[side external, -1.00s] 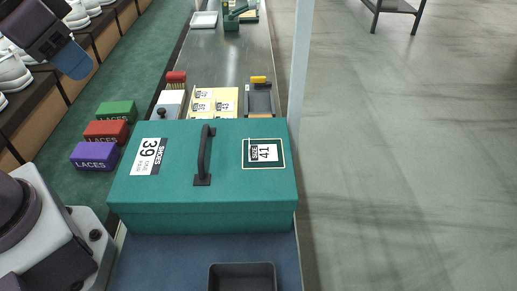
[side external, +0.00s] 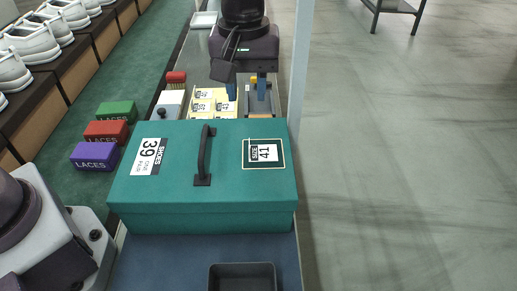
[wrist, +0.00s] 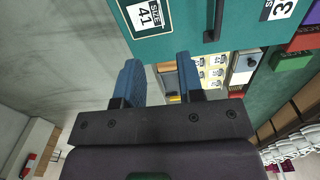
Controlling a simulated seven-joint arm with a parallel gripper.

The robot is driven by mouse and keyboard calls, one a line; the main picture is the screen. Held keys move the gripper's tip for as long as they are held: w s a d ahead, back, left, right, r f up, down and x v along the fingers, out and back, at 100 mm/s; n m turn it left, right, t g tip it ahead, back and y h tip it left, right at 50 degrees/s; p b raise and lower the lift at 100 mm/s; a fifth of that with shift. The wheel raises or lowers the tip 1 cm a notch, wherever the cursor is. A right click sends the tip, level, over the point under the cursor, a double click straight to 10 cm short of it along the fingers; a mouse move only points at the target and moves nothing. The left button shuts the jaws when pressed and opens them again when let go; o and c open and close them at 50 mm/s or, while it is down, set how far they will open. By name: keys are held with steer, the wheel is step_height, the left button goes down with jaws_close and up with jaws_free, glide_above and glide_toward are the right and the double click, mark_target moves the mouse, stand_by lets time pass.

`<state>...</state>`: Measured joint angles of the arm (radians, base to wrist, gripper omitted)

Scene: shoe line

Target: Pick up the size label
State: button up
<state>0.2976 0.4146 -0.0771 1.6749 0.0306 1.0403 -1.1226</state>
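A white size label (side external: 264,153) printed "SIZE 41" lies inside a thin outlined square on the right of the green box (side external: 190,218) lid. It also shows in the wrist view (wrist: 149,14), at the top. A larger label printed 39 (side external: 149,156) is on the lid's left. Behind the box, a yellow sheet (side external: 228,114) bears several small numbered labels, partly hidden by my arm; the sheet also shows in the wrist view (wrist: 212,70). My gripper (side external: 247,86) hangs behind the box, near the sheet and dark tray. Its blue fingers are apart, with nothing visibly held between them (wrist: 160,80).
A black handle (side external: 203,157) rises from the middle of the lid. A post (side external: 300,70) stands right of the bench. An empty black tray (side external: 242,278) is in front.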

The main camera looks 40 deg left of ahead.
glide_toward(263, 148)
steer(key=s, duration=0.1)
steer(key=s+f, duration=0.1)
steer(key=s, duration=0.1)
steer(key=shift+a+f+n, duration=0.3)
steer(key=shift+a+f, duration=0.05)
steer(key=shift+f, duration=0.05)
steer(key=shift+d+f, duration=0.2)
steer(key=shift+f, duration=2.75)
jaws_close()
